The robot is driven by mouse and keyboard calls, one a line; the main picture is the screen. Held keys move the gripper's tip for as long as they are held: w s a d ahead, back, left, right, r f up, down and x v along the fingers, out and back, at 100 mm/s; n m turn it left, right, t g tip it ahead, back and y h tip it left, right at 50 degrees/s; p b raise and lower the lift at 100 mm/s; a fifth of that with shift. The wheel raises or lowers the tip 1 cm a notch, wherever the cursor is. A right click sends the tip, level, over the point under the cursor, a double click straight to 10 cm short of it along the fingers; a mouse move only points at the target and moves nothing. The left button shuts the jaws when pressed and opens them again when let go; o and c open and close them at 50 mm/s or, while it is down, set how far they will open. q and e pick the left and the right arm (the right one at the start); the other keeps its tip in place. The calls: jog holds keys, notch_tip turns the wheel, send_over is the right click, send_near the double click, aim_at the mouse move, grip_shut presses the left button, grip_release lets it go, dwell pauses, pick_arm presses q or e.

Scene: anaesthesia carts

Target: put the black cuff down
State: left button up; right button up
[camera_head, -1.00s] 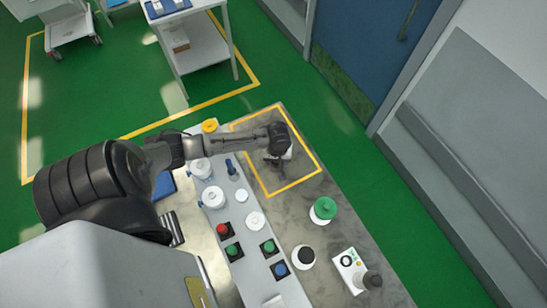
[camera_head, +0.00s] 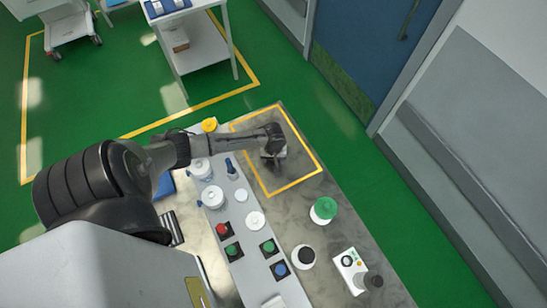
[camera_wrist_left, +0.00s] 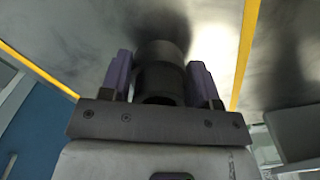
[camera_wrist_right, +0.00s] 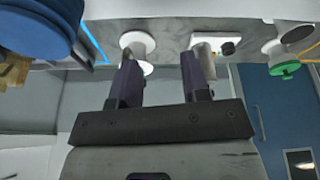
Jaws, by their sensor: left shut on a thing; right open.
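The black cuff (camera_wrist_left: 160,80), a short dark hollow cylinder, is between the purple fingers of my left gripper (camera_wrist_left: 159,75), which is shut on it. In the head view my left gripper (camera_head: 272,157) is over the yellow-outlined rectangle (camera_head: 300,181) on the grey cart top. The cuff is mostly hidden there by the gripper. The metal surface is close beyond the cuff in the left wrist view; I cannot tell whether they touch. My right gripper (camera_wrist_right: 163,70) is open and empty in its wrist view.
A green-topped white jar (camera_head: 323,210), a black-and-white round piece (camera_head: 303,257) and a white control box (camera_head: 350,269) stand on the cart top outside the outline. A pale strip holds white jars (camera_head: 213,197) and coloured buttons (camera_head: 233,250). A blue door (camera_head: 365,45) is beyond.

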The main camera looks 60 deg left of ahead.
pick_arm(q)
jog(key=o, duration=0.9)
jog(key=shift+f, duration=0.15)
jog(key=shift+o, duration=0.2)
notch_tip(320, 180, up, 12)
jog(key=p, duration=0.1)
jog(key=s+d+m+t, duration=0.1)
jog(key=s+d+m, duration=0.3)
jog(key=d, duration=0.4)
jog(key=s+d+m, duration=0.4)
jog(key=s+d, duration=0.1)
jog(key=d, duration=0.3)
jog(key=s+d+r+m, duration=0.1)
jog(key=s+r+m, duration=0.1)
jog(key=s+d+r+m+t, duration=0.1)
jog(key=s+d+r, duration=0.1)
jog(key=s+d+r+m+t, duration=0.1)
jog(key=s+d+r+m, duration=0.1)
jog(key=shift+s+d+r+m, duration=0.1)
jog(key=shift+s+r+m, duration=0.05)
jog(key=shift+s+m, duration=0.2)
jog(key=shift+s+r+t, duration=0.2)
jog(key=shift+r+t, duration=0.1)
jog(key=shift+r, duration=0.05)
pick_arm(e)
jog(key=shift+r, duration=0.6)
